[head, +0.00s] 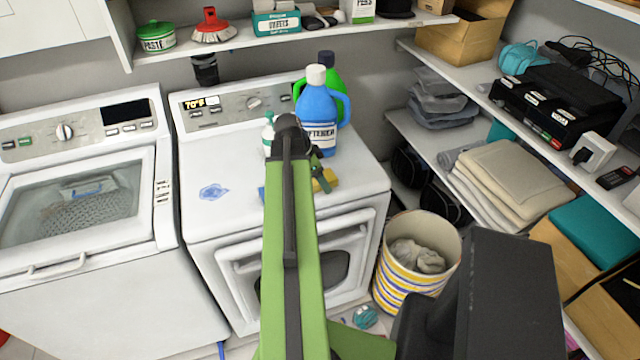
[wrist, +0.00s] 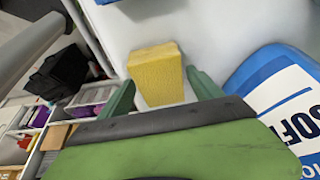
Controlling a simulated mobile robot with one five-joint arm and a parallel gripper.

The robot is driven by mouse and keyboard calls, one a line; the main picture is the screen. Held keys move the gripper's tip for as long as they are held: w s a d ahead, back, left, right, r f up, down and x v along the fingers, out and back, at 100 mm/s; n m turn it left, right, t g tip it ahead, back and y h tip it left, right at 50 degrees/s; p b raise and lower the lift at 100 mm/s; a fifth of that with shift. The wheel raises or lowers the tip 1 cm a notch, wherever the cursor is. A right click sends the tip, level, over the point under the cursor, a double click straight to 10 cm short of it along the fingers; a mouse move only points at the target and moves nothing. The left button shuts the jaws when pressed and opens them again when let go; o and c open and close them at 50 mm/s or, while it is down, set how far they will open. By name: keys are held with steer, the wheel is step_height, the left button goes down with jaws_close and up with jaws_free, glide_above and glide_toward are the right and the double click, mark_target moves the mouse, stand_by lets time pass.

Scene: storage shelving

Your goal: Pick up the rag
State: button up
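No thing is plainly a rag. A yellow sponge-like block (head: 325,181) lies on the white dryer top (head: 230,165), partly hidden by my arm. In the wrist view this yellow block (wrist: 157,72) is between and just past the fingertips of my gripper (wrist: 161,76). The fingers are spread on either side of it, with no clear grip on it. In the head view my gripper (head: 316,168) is low over the dryer, mostly hidden behind the arm. A flat blue-and-white patch (head: 213,192), a thin cloth or a spill, lies to the left.
A blue softener bottle (head: 318,115) stands just behind my gripper and close at right in the wrist view (wrist: 285,95). A green bottle (head: 334,75) and a small white bottle (head: 268,138) stand nearby. A striped basket (head: 392,280) is right of the dryer. The dryer's left top is mostly clear.

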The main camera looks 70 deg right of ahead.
steer(key=c, duration=1.2)
steer(key=shift+o, duration=0.2)
steer(key=shift+r, duration=0.1)
